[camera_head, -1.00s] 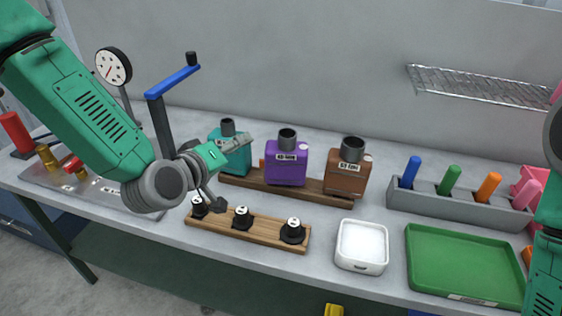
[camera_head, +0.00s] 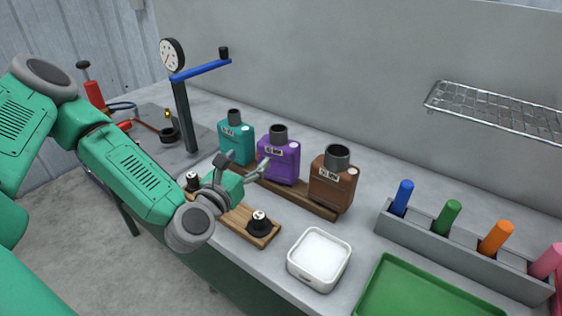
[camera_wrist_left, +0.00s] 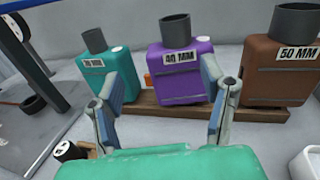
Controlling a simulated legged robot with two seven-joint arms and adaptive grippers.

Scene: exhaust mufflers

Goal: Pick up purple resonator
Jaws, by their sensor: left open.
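The purple resonator (camera_head: 279,158) stands upright on a wooden rack, between a teal resonator (camera_head: 236,140) and a brown one (camera_head: 333,180). It has a dark grey neck on top and a white label. In the left wrist view the purple resonator (camera_wrist_left: 183,72) reads 40 MM and stands beyond the fingertips. My left gripper (camera_head: 244,163) is open and empty, just in front of the purple and teal resonators. In the left wrist view its two fingers (camera_wrist_left: 168,88) spread wide with the purple resonator's lower body between and beyond them. My right gripper is not in view.
The wooden rack (camera_head: 320,207) runs under the resonators. A wooden strip (camera_head: 233,217) with black knobs lies in front, partly hidden by my left arm. A white tray (camera_head: 318,261), a green tray (camera_head: 420,296) and a grey holder (camera_head: 468,258) with coloured cylinders are to the right. A gauge stand (camera_head: 186,118) rises behind left.

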